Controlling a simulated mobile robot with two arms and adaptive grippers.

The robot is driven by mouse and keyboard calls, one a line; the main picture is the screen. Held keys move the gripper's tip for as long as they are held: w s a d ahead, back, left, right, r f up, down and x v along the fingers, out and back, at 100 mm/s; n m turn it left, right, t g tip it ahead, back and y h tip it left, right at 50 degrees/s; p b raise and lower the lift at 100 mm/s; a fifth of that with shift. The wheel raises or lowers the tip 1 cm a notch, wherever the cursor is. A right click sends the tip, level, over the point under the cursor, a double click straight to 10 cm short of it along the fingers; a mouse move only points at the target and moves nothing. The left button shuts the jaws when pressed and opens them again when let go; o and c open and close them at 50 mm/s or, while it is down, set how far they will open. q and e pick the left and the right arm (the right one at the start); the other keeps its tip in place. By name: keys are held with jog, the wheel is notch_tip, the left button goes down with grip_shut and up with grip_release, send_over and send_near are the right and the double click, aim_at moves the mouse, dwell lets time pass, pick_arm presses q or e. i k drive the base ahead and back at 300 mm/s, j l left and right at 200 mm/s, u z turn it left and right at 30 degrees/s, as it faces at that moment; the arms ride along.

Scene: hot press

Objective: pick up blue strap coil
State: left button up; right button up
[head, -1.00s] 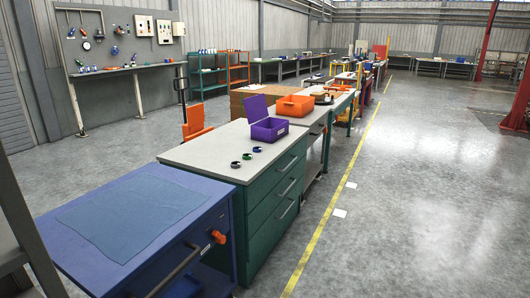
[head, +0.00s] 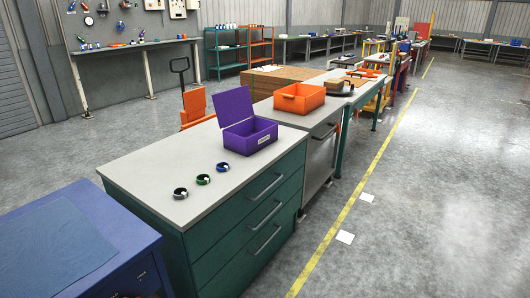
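The blue strap coil (head: 222,167) lies flat on the grey top of the green drawer cabinet (head: 160,175), at the right end of a short row of three coils. A green coil (head: 203,179) is in the middle of the row, and a black coil (head: 180,193) is at the left end. The coils are apart from each other. A purple box (head: 250,137) with its lid open stands behind them on the same top. Neither of my grippers shows in the head view.
A blue cabinet with a cloth (head: 55,250) stands at the front left. An orange bin (head: 299,97) sits on the unit behind the purple box. The floor right of the cabinets is open, with a yellow line (head: 365,190) along it.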

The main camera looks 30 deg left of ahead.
aim_at(221, 167)
jog(key=i+u, duration=0.2)
jog(key=i, duration=0.25)
jog(key=i+l+u, duration=0.25)
jog(key=i, duration=0.15)
jog(key=i+l+u, duration=0.2)
jog(key=i, duration=0.25)
jog(key=i+l+u, duration=0.25)
jog(key=i, duration=0.15)
